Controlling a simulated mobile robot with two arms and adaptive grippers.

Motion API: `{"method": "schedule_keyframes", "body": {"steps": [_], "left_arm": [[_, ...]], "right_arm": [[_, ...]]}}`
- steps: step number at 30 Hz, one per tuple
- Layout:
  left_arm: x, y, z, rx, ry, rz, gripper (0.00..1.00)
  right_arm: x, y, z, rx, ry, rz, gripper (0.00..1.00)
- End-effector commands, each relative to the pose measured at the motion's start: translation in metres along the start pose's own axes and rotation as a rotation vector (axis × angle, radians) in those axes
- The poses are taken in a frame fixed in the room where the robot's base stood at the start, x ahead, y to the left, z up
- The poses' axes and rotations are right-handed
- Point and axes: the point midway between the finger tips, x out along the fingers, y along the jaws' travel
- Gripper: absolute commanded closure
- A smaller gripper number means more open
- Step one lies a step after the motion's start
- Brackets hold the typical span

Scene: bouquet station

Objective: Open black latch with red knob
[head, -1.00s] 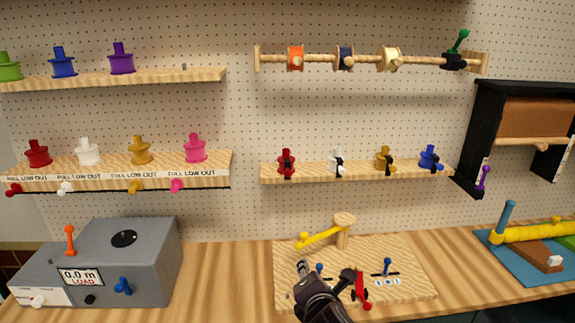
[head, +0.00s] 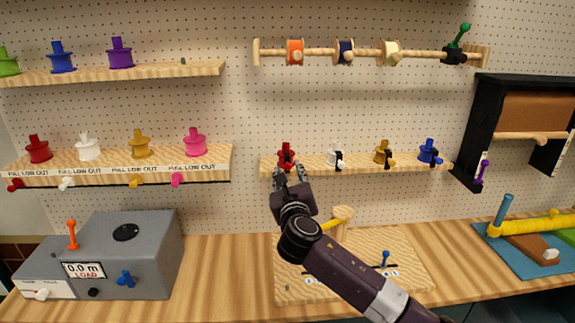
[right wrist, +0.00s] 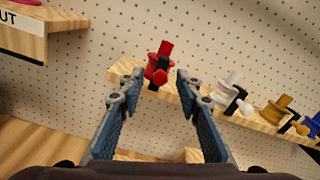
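The black latch with the red knob (right wrist: 160,76) sits at the front of the red spool (right wrist: 165,54), at the left end of the small middle shelf. In the head view the red spool (head: 286,151) stands upright on that shelf, with the latch in front of it partly hidden by my gripper. My right gripper (head: 289,172) is raised just below and in front of it. In the right wrist view its two fingers (right wrist: 152,90) are spread apart, with the red knob ahead between their tips and nothing held. My left gripper is not in view.
White (head: 336,154), gold (head: 383,152) and blue (head: 428,150) spools with their own latches stand along the same shelf (head: 312,169). A wooden board (head: 405,250) with a yellow lever lies on the bench below. A grey box (head: 150,250) stands at left.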

Motion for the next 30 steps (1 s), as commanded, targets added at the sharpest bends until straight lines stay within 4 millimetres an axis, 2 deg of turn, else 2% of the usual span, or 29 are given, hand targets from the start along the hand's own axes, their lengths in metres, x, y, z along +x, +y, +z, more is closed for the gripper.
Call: {"method": "schedule_keyframes", "body": {"steps": [7,19,27,30], "left_arm": [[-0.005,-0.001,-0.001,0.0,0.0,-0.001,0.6],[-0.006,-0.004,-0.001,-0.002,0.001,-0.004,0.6],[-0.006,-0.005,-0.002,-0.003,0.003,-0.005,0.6],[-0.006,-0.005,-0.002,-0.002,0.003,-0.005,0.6]], "right_arm": [[0.022,0.0,0.001,0.002,0.0,0.0,0.68],[0.026,0.0,0.0,0.002,0.0,0.001,0.68],[0.026,0.0,0.0,0.003,0.0,0.001,0.98],[0.026,0.0,0.0,0.002,0.0,0.001,1.0]]}}
